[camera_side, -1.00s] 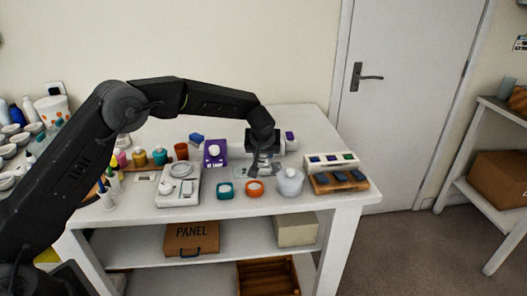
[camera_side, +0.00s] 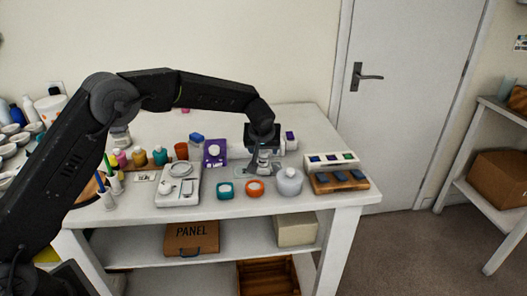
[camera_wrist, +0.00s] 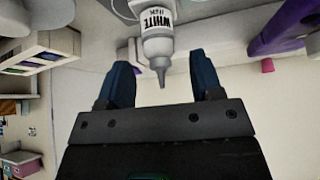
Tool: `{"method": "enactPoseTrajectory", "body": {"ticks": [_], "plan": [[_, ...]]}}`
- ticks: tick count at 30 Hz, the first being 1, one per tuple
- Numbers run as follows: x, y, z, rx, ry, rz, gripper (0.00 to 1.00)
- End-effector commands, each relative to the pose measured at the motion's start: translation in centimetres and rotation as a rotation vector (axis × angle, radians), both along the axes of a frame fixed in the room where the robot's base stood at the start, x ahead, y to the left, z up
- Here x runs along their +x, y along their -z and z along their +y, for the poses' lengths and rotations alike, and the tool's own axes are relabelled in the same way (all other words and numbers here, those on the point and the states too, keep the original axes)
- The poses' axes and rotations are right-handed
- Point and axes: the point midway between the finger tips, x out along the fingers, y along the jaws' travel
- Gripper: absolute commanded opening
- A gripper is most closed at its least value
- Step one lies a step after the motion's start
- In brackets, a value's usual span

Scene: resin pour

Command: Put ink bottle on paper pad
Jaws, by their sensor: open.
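The ink bottle (camera_wrist: 157,45), white with a "WHITE" label and a narrow grey nozzle, shows in the wrist view just past my fingertips. Its nozzle points into the gap between them. My gripper (camera_wrist: 160,72) is open, with one dark blue finger on each side of the nozzle and a gap visible on both sides. In the side view my gripper (camera_side: 262,155) is over the right part of the table, and a pale bottle shape (camera_side: 265,162) shows at its fingers, partly hidden. I cannot pick out the paper pad with certainty.
The back of the table is mostly clear.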

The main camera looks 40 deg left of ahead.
Motion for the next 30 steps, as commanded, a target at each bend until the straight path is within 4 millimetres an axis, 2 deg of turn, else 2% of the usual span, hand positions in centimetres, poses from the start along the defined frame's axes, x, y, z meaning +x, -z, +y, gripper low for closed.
{"method": "enactPoseTrajectory", "body": {"ticks": [1, 6, 12, 24, 26, 29, 30], "plan": [[-0.5, -1.2, -0.5, -0.001, 0.002, -0.004, 0.6], [-2.2, -4.2, -1.5, 0.0, 0.001, -0.003, 0.6], [-3.6, -6.8, -2.5, 0.0, 0.002, -0.002, 0.6], [-4.6, -8.3, -2.7, -0.001, 0.007, 0.002, 0.6], [-5.4, -9.1, -2.5, -0.003, 0.017, 0.005, 0.6], [-8.1, -11.4, -2.0, -0.007, 0.058, 0.02, 0.6], [-9.6, -12.5, -1.7, -0.008, 0.082, 0.029, 0.6]]}}
